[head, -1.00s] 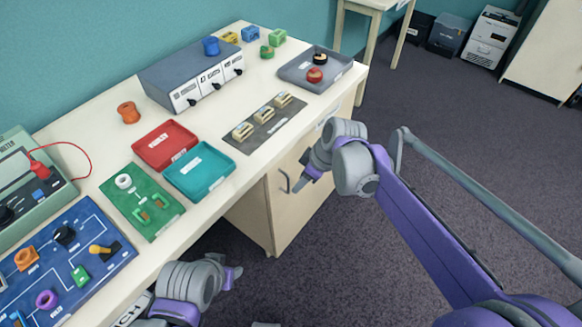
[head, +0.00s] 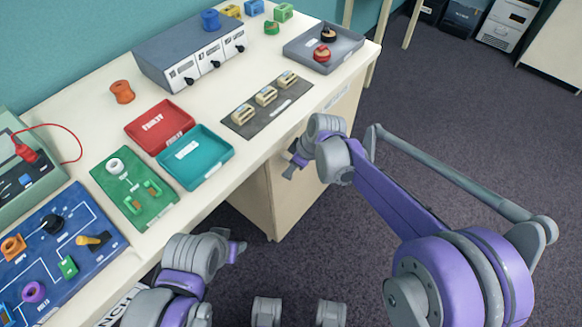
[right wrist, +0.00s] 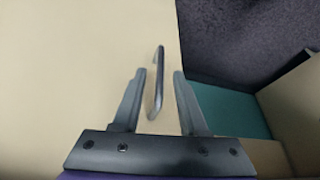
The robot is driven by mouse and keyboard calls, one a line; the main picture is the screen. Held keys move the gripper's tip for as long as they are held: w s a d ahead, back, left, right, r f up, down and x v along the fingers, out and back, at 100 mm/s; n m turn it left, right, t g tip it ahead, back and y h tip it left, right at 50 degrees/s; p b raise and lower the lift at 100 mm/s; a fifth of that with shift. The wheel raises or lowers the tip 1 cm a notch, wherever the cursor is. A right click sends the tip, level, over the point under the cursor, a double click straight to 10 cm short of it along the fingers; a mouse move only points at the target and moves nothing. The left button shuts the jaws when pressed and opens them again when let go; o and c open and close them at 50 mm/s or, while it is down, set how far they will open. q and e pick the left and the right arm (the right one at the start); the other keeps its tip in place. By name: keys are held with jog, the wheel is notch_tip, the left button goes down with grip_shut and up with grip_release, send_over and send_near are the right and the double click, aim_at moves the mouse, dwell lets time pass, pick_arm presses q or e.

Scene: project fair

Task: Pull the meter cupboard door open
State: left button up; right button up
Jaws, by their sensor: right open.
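The cream meter cupboard (head: 285,205) is under the workbench, and its door (right wrist: 80,60) fills the left of the right wrist view. The door looks shut. Its dark bar handle (right wrist: 157,85) stands upright in the right wrist view, between the tips of my open right gripper (right wrist: 155,90). I see a gap on both sides of the handle. In the head view my right gripper (head: 291,163) is in front of the door and hides the handle. My left gripper (head: 238,248) is low by the bench's front edge, away from the cupboard; its jaws are unclear.
The workbench (head: 240,178) carries a red tray (head: 158,127), a teal tray (head: 195,157), a grey tray (head: 325,47) and a grey meter box (head: 190,50). Its front edge runs above the cupboard. The carpet (head: 440,130) to the right is clear.

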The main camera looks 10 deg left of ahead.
jog(key=shift+a+f, duration=0.1)
jog(key=shift+f, duration=0.2)
grip_shut()
dwell(1.3)
